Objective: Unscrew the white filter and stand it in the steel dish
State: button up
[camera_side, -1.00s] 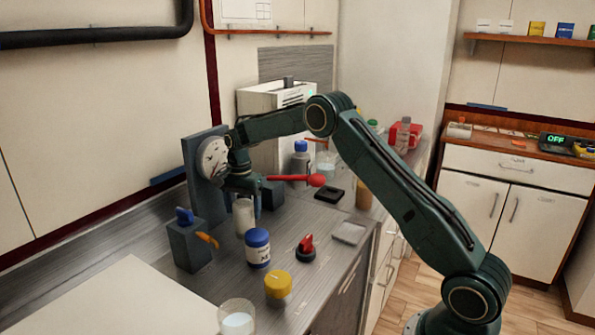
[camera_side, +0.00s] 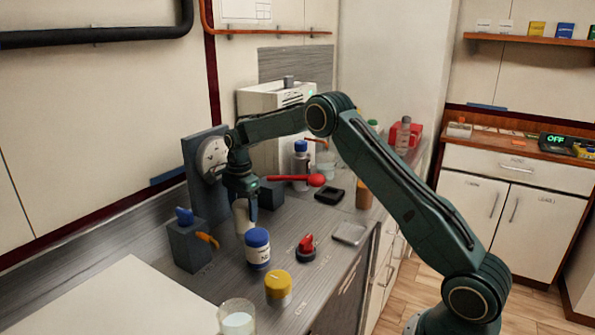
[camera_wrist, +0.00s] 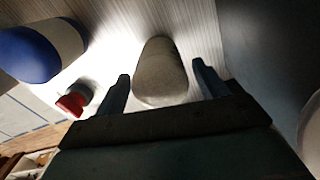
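The white filter (camera_side: 243,219) is a pale upright cylinder below my gripper (camera_side: 243,207) in the side view. In the wrist view the filter (camera_wrist: 160,66) looks grey in shadow and lies between the two fingers of my gripper (camera_wrist: 161,70). A gap shows on both sides of it, so the fingers are open. The hand hides the filter's top in the side view. I cannot tell whether it is still threaded onto something. A flat square grey metal dish (camera_side: 349,233) lies near the bench's right edge and looks empty.
A blue-capped white jar (camera_side: 257,249) stands close in front of the filter. A red knob (camera_side: 306,246) and a yellow-capped jar (camera_side: 278,289) are nearby. A red-tipped lever (camera_side: 316,180) sticks out behind. A grey block with a blue valve (camera_side: 186,238) stands left.

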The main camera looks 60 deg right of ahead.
jog(key=c, duration=0.8)
jog(key=n, duration=0.4)
jog(key=shift+n, duration=0.3)
jog(key=n, duration=0.4)
jog(key=shift+n, duration=0.3)
jog(key=n, duration=0.3)
jog(key=shift+n, duration=2.6)
